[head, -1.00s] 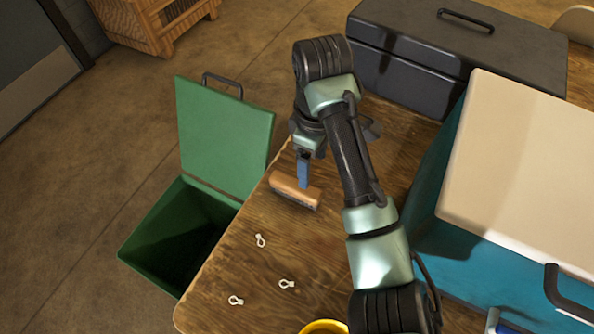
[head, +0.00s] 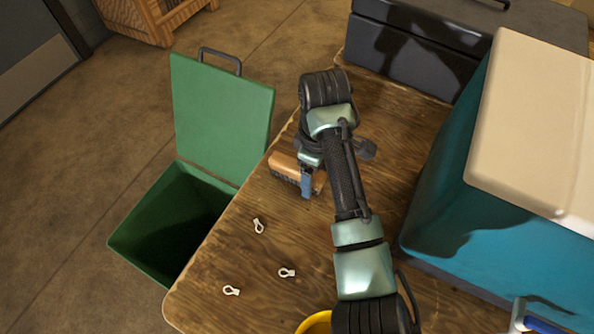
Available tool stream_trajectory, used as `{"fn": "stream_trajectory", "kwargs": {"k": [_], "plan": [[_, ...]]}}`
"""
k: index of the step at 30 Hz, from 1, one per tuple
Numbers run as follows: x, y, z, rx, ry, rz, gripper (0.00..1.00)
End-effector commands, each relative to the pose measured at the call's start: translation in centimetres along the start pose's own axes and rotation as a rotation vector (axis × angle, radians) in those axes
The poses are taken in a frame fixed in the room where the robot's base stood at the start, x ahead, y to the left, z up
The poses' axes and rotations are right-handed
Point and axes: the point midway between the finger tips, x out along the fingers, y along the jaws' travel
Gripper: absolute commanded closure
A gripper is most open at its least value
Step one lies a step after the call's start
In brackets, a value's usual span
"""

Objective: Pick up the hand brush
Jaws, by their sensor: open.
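The hand brush (head: 284,164) has a tan wooden back with dark bristles along its near lower side. It lies on the wooden table (head: 240,272) near its left edge. My gripper (head: 306,190) reaches down at the brush, with one blue finger showing in front of the brush's right part. The gripper is open. The other finger is hidden, and I cannot tell whether the brush lies between the fingers or whether they touch it. My wrist covers part of the brush's right end.
An open green bin (head: 222,115) stands beyond the table's left edge. Several small pale ring-shaped pieces (head: 287,272) lie on the table. A yellow container (head: 314,322) is at the bottom. A teal box with a cream lid (head: 530,130) and a dark case (head: 410,50) stand right and behind.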

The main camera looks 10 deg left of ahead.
Motion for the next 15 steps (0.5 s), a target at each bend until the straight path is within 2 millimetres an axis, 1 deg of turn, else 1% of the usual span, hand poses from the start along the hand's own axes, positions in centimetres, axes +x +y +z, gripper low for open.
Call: {"fn": "stream_trajectory", "kwargs": {"k": [2, 7, 8, 12, 14, 15], "plan": [[0.27, 0.01, 0.01, 0.000, 0.000, 0.001, 0.22], [0.24, 0.01, 0.01, 0.000, 0.000, 0.001, 0.22], [0.23, 0.01, 0.01, 0.000, 0.000, 0.001, 0.26], [0.22, 0.01, 0.01, 0.000, 0.000, 0.001, 0.51], [0.21, 0.01, 0.01, 0.000, 0.000, 0.001, 0.62], [0.21, 0.01, 0.00, 0.000, 0.000, 0.001, 0.69]]}}
